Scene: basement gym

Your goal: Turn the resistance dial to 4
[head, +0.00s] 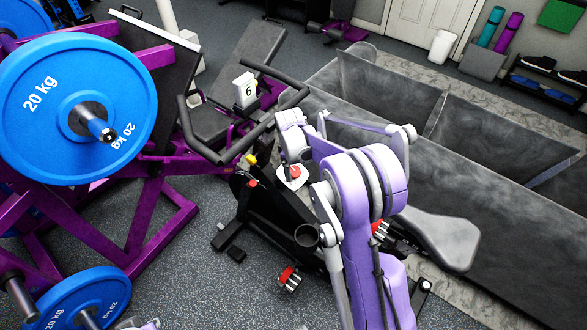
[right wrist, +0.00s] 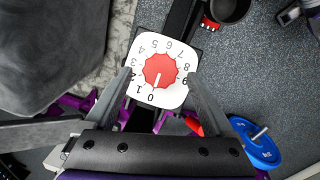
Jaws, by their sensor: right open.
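The resistance dial is a red knob (right wrist: 159,71) on a white plate (right wrist: 143,92) with digits 0 to 9, upside down in the right wrist view. The white line on the knob points at about 0. In the head view the dial (head: 294,172) sits on the black exercise bike (head: 262,212), partly hidden by my right gripper (head: 293,160). In the right wrist view my right gripper (right wrist: 158,76) is open, with one finger on each side of the knob. The fingers look apart from the knob; their height over the plate is hard to judge. My left gripper is not shown.
A purple rack (head: 135,222) with blue 20 kg plates (head: 50,70) stands left. Open floor (head: 215,285) lies below.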

